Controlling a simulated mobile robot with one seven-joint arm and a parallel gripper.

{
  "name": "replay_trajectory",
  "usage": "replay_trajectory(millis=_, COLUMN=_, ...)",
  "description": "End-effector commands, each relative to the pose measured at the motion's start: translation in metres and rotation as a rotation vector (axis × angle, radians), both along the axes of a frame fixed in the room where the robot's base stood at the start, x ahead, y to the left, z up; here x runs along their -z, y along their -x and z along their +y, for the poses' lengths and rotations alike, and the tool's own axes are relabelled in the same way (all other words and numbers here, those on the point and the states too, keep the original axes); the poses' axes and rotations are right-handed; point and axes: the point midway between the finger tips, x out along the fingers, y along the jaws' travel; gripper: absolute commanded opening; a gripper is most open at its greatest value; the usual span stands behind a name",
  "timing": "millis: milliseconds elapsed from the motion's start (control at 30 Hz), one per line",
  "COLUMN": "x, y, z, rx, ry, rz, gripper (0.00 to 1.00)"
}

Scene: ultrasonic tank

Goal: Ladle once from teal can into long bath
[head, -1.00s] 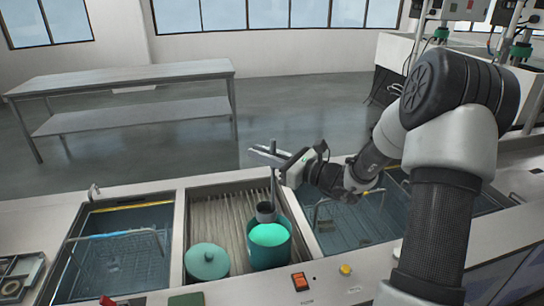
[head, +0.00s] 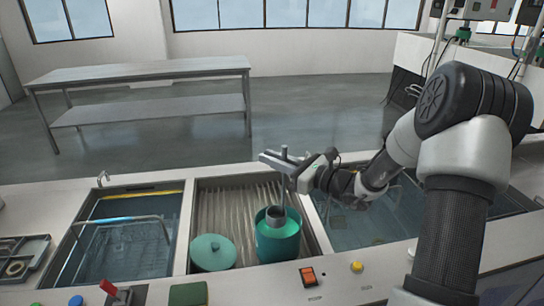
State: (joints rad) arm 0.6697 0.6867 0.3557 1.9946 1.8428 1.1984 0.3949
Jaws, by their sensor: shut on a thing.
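The teal can (head: 278,247) stands open on the ribbed middle bay of the counter. My gripper (head: 285,166) is shut on the upright handle of a grey ladle (head: 284,184), above the can. The ladle's cup (head: 276,213) is at the can's mouth and looks partly inside it. I cannot tell what the cup holds. The teal lid (head: 212,253) lies to the left of the can. A wide sunken bath (head: 370,232) with blue-grey liquid is to the right, partly hidden by my arm; it looks like the long bath.
Another bath (head: 120,243) with a wire rack is on the left. A parts tray (head: 22,258) sits at the far left. An orange switch (head: 308,276), a yellow button (head: 357,267) and a red lever (head: 112,290) line the front edge. A metal table (head: 145,75) stands behind.

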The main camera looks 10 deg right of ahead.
Motion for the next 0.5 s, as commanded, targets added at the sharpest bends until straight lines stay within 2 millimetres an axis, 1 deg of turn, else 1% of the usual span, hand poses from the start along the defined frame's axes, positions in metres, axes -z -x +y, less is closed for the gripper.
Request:
replay_trajectory(millis=33, x=0.01, y=0.0, z=0.0, rx=0.0, ry=-0.001, rz=0.0, gripper=0.0)
replay_trajectory(millis=500, x=0.061, y=0.0, z=0.0, rx=0.0, ry=-0.001, rz=0.0, gripper=0.0)
